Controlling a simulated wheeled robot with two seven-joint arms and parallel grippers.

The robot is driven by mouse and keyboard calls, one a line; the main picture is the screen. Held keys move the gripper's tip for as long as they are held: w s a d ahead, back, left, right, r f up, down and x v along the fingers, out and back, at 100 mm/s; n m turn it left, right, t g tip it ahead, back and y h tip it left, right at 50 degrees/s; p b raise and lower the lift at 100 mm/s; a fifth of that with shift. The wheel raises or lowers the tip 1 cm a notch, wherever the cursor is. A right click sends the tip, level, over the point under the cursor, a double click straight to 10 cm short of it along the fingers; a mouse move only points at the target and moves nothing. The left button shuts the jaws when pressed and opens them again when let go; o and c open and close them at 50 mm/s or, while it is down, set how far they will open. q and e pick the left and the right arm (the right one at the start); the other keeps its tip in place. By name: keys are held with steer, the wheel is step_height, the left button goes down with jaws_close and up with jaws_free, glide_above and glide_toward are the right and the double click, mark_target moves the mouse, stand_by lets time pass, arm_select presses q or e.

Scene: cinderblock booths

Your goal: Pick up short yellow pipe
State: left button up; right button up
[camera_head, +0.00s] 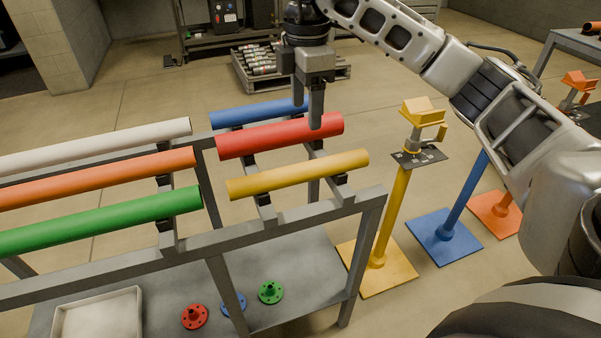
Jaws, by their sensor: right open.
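The short yellow pipe (297,174) lies across the right part of the grey rack, nearest to me of the three short pipes there. It rests on black supports. My right gripper (307,104) points down over the far side of the rack, above or beside the short red pipe (281,137) and the short blue pipe (259,113). It is open and holds nothing. One finger overlaps the red pipe in the view; whether it touches cannot be told. The gripper is apart from the yellow pipe. My left gripper is not in view.
Long white (95,146), orange (98,179) and green (100,222) pipes lie on the left of the rack (215,241). Its lower shelf holds a tray (98,314) and colored flanges (270,292). A yellow stand (391,215) and a blue stand (458,213) stand to the right.

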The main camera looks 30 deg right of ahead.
glide_toward(300, 165)
steer(key=f, duration=0.3)
steer(key=s+f, duration=0.1)
steer(key=f, duration=0.1)
steer(key=shift+d+f, duration=0.2)
steer(key=shift+f, duration=0.05)
steer(key=shift+w+a+f, duration=0.1)
steer(key=shift+w+f, duration=0.1)
steer(key=shift+f, duration=1.15)
steer(key=shift+w+a+f, duration=0.1)
steer(key=shift+w+f, duration=0.1)
steer(key=shift+f, duration=1.1)
steer(key=c, duration=1.3)
steer(key=shift+r, duration=0.1)
jaws_close()
steer(key=shift+r, duration=0.1)
